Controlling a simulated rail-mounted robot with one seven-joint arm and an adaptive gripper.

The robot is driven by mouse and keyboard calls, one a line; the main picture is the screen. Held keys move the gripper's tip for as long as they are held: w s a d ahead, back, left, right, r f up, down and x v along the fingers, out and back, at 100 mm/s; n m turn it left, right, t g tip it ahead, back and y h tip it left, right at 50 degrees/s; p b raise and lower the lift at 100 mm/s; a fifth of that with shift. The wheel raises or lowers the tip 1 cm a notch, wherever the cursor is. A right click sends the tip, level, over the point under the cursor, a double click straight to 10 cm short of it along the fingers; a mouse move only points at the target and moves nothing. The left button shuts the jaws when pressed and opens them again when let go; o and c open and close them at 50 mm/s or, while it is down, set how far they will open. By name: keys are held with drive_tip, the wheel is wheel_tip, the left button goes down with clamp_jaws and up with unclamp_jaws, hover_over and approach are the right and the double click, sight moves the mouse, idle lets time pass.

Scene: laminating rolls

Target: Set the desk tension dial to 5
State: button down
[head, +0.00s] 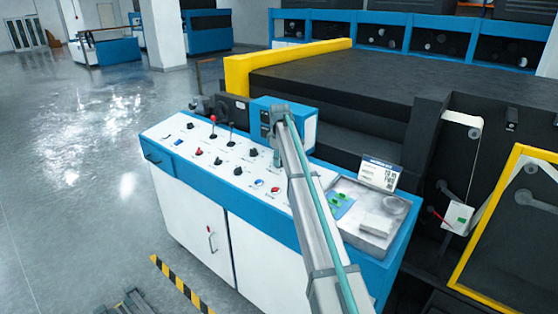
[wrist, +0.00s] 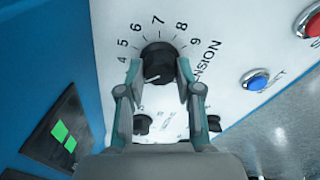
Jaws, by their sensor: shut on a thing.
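The black tension dial (wrist: 158,62) sits on the white desk panel in the wrist view, with the printed numbers 4 to 9 and part of the word "TENSION" around it. My gripper (wrist: 160,80) has one finger on each side of the dial and is closed on it. A small pale mark shows on the knob's lower side, but I cannot tell clearly which number the dial points at. In the head view my arm reaches over the control desk (head: 215,220), and hides the dial and most of my gripper.
A blue button (wrist: 258,79) and a red button (wrist: 313,27) lie to the right of the dial. More black knobs (wrist: 142,124) sit below it. A tray (head: 372,240) and small display (head: 380,173) stand at the desk's right end. A blue box rises behind my arm.

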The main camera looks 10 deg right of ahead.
drive_tip(key=m, duration=0.5)
drive_tip(key=shift+m+t+h+b, duration=0.3)
drive_tip(key=m, duration=0.5)
drive_tip(key=shift+m+h, duration=0.3)
drive_tip(key=shift+m, duration=0.1)
drive_tip(key=c, duration=0.8)
unclamp_jaws()
drive_tip(key=shift+o, duration=0.2)
drive_tip(key=shift+r, duration=0.15)
drive_tip(key=v, duration=1.1)
drive_tip(key=shift+s+r, duration=0.15)
drive_tip(key=shift+r, duration=0.2)
drive_tip(key=shift+a, duration=0.15)
